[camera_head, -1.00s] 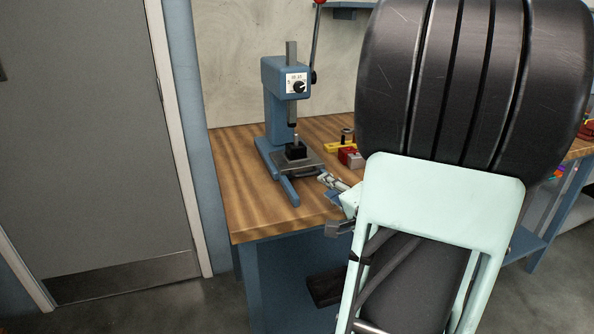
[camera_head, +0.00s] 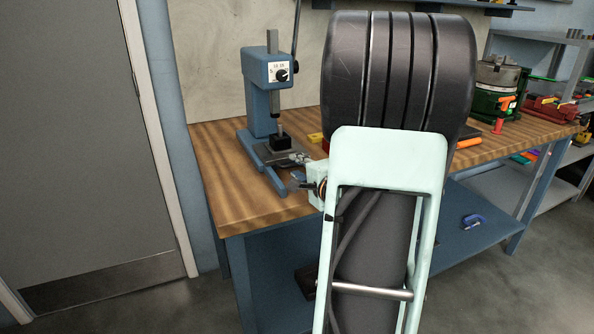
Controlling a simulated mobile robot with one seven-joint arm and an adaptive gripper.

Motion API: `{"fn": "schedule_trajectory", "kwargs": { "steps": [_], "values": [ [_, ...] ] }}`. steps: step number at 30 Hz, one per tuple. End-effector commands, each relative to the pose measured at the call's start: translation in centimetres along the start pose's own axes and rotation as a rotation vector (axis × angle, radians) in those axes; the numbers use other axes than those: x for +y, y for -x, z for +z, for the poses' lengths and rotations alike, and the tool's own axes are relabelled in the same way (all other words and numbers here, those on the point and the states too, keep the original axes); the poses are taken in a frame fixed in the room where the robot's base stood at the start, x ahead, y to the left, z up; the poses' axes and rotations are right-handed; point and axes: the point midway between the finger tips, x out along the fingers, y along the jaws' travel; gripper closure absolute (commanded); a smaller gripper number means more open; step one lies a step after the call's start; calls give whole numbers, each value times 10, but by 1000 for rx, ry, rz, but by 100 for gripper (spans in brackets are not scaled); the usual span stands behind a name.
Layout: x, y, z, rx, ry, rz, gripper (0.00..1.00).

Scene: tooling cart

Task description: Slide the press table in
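A blue arbor press (camera_head: 262,92) stands upright on the left part of the wooden workbench, with a dial on its head. Its press table (camera_head: 270,157) is a dark grey plate at the base, with a black block (camera_head: 281,143) on top, under the ram. My gripper (camera_head: 302,160) is at the front right edge of the press table, small and partly hidden by my own wrist. I cannot tell whether its fingers touch the table or how far apart they are.
The wooden workbench (camera_head: 235,205) is bare in front of and left of the press. A green machine (camera_head: 497,85) stands at the bench's right, with an orange-handled tool (camera_head: 468,143) nearby. A grey door (camera_head: 70,140) is at the left. My arm hides the bench's middle.

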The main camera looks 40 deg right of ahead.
Motion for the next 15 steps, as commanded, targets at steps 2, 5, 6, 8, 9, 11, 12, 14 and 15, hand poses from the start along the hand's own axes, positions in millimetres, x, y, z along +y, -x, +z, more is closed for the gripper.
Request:
{"fn": "schedule_trajectory", "kwargs": {
  "steps": [2, 5, 6, 8, 9, 11, 12, 14, 15],
  "values": [
    [0, -6, 0, 0, 0, -1, 75],
    [0, -8, 0, 0, 0, -1, 75],
    [-1, -8, 0, 0, 0, -1, 75],
    [-1, -8, 0, 0, 0, -1, 75],
    [-1, -8, 0, 0, 0, -1, 75],
    [-1, -8, 0, 0, 0, -1, 75],
    [-1, -8, 0, 0, 0, -1, 77],
    [-1, -8, 0, 0, 0, -1, 84],
    [-1, -8, 0, 0, 0, -1, 88]
  ]
}}
